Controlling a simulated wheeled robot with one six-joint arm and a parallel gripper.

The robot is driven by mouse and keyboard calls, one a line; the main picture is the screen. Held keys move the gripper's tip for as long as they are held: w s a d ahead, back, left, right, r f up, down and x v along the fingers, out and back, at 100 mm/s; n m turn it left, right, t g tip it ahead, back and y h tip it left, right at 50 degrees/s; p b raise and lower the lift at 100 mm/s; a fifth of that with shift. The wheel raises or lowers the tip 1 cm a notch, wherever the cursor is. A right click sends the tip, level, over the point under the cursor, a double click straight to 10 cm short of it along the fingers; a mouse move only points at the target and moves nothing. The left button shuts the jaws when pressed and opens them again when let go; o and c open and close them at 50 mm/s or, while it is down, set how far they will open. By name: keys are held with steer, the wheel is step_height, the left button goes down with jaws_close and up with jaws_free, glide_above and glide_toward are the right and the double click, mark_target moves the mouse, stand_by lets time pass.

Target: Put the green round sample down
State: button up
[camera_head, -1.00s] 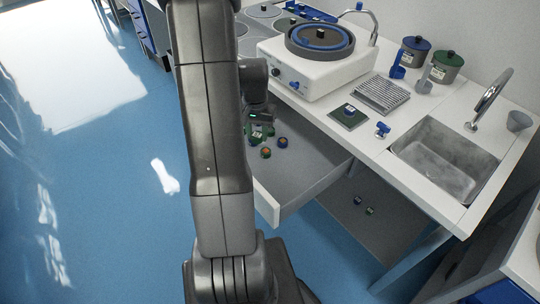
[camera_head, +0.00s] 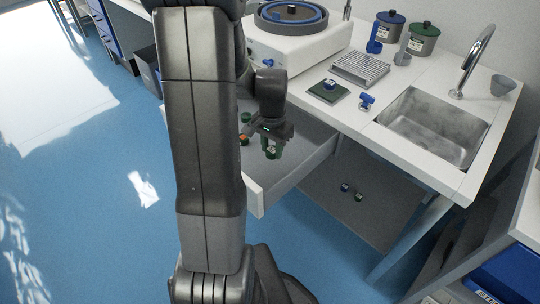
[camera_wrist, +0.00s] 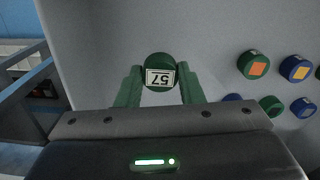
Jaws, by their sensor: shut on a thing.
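The green round sample (camera_wrist: 160,72) has a white label reading 57, seen upside down in the wrist view. My gripper (camera_wrist: 158,88) is shut on it, with a green finger on either side. In the head view my gripper (camera_head: 272,152) points down over the open drawer (camera_head: 297,172), near its right part. The held sample is hard to make out there. Whether it touches the drawer floor I cannot tell.
Several other samples lie in the drawer, including a green one with an orange square (camera_wrist: 252,65) and a blue one with a yellow square (camera_wrist: 296,68). Two small samples (camera_head: 351,191) lie on a lower shelf. The counter above holds a sink (camera_head: 435,125) and a rack (camera_head: 361,69).

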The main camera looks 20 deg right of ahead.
mark_target(272, 157)
step_height(272, 157, down, 4)
steer(key=shift+f+b, duration=0.2)
steer(key=shift+b, duration=0.2)
steer(key=o, duration=1.1)
step_height(272, 157, up, 12)
steer(key=shift+r+p, duration=0.1)
steer(key=shift+p, duration=1.15)
steer(key=shift+s, duration=0.1)
